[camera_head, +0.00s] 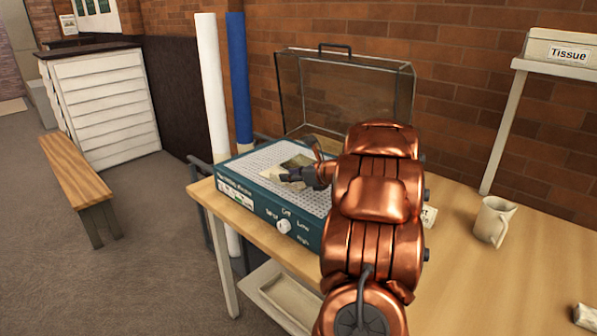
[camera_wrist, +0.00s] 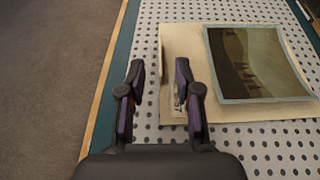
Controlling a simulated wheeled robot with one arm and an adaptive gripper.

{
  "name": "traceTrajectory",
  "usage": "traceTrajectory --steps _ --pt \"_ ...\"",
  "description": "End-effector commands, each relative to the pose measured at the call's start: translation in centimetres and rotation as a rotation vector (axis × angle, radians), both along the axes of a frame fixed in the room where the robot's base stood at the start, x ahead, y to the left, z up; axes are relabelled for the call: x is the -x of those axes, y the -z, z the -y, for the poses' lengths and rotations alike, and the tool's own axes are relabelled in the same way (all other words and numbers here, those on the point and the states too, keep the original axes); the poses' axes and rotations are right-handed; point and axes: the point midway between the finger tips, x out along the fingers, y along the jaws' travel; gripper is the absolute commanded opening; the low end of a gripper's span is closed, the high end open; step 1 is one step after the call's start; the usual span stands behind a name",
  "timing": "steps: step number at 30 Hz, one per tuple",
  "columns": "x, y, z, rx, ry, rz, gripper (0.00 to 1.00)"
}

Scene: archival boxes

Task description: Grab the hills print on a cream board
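The hills print (camera_wrist: 255,62) shows dark hills under a tan sky with a pale grey-green border. It lies on a cream board (camera_wrist: 190,40), flat on the white perforated bed of a teal machine (camera_head: 228,172). In the head view the print (camera_head: 298,161) is partly hidden by my gripper (camera_head: 284,176). In the wrist view my gripper (camera_wrist: 160,68) is open, its fingers on either side of the board's left edge. The right finger overlaps the board and partly hides a small number label; the left finger is over bare bed. I cannot tell whether either touches.
The machine's clear lid (camera_head: 345,90) stands open behind the bed. A cream mug (camera_head: 494,221) stands on the wooden table (camera_head: 470,285) at right. A tissue box (camera_head: 560,50) sits on a shelf. White (camera_head: 211,85) and blue (camera_head: 239,80) rolls stand behind the table's left end.

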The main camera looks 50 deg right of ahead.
Motion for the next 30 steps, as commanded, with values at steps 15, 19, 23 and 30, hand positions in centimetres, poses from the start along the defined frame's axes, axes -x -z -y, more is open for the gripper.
traceTrajectory --steps 15,19,23,30 --pt "-4.2 1.7 -0.2 0.002 -0.002 -0.001 0.33" --pt "-4.3 1.8 -0.2 0.002 -0.002 -0.001 0.33" --pt "-4.3 1.8 -0.2 0.001 -0.001 -0.001 0.32" --pt "-4.3 1.8 -0.2 0.001 -0.001 -0.001 0.07"
